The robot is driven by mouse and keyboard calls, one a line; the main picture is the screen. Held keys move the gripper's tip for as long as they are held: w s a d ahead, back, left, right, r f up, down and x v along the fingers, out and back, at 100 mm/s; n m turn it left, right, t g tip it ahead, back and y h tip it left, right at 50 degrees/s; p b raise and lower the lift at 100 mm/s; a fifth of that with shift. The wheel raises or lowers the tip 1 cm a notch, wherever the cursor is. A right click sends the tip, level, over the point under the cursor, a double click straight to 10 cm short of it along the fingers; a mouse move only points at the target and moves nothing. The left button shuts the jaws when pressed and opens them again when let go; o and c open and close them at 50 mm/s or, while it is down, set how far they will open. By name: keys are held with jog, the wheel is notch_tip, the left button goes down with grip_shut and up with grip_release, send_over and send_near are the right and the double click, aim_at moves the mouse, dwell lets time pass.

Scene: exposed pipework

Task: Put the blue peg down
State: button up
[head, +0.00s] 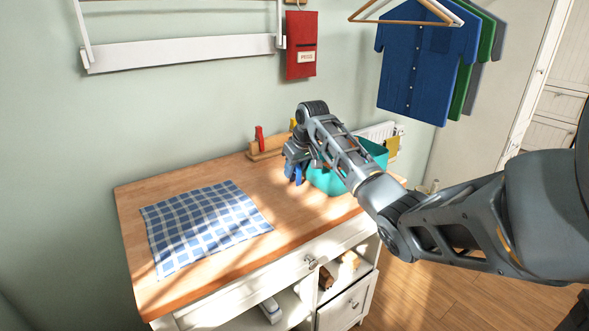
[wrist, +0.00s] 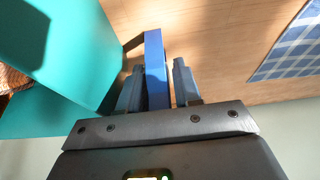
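The blue peg (wrist: 155,66) is between the two fingers of my gripper (wrist: 160,84) in the wrist view. It points out past the fingertips, over the wooden top. My gripper looks shut on it; the contact on the right side is hard to make out. In the head view, my gripper (head: 297,160) points down over the right part of the wooden worktop (head: 180,190), just left of the teal bin. The blue peg shows small below it in that view (head: 298,175). Whether its lower end touches the wood is not clear.
A teal bin (head: 325,180) stands close beside my gripper, and its wall also shows in the wrist view (wrist: 75,50). A blue checked cloth (head: 203,226) lies on the left. A wooden holder (head: 265,150) stands at the back. A red PEGS bag (head: 301,35) hangs above.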

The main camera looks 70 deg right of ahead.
jog(key=v, duration=1.2)
jog(key=shift+b, duration=0.4)
jog(key=shift+r, duration=0.1)
